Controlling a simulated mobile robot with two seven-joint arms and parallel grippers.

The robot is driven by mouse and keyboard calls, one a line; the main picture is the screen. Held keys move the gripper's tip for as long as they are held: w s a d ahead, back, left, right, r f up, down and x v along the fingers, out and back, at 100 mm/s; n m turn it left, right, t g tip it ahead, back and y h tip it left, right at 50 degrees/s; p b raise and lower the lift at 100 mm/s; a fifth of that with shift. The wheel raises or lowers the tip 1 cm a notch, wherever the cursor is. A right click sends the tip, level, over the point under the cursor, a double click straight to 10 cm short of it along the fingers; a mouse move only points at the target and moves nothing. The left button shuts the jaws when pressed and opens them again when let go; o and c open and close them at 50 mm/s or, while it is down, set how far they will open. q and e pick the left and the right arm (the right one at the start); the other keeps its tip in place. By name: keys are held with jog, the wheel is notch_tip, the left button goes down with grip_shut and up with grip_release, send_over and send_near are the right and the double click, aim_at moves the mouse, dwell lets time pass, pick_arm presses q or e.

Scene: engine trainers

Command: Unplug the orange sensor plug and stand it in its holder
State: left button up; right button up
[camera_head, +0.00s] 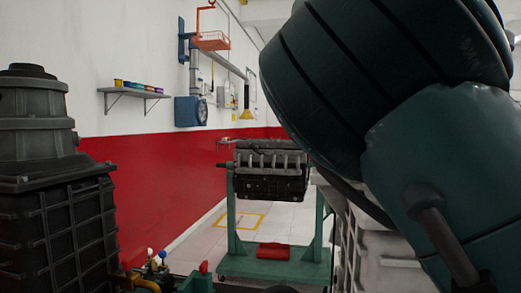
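I cannot make out the orange sensor plug or its holder in the head view. Small red, blue and yellow fittings (153,265) show low at the left, too small to identify. Neither of my grippers is in view.
A dark ribbed unit (60,205) stands close at the left. A large dark teal rounded body (385,85) fills the upper right and hides what is behind it. Farther off, an engine (269,172) sits on a green stand (232,225). A shelf (132,91) hangs on the wall.

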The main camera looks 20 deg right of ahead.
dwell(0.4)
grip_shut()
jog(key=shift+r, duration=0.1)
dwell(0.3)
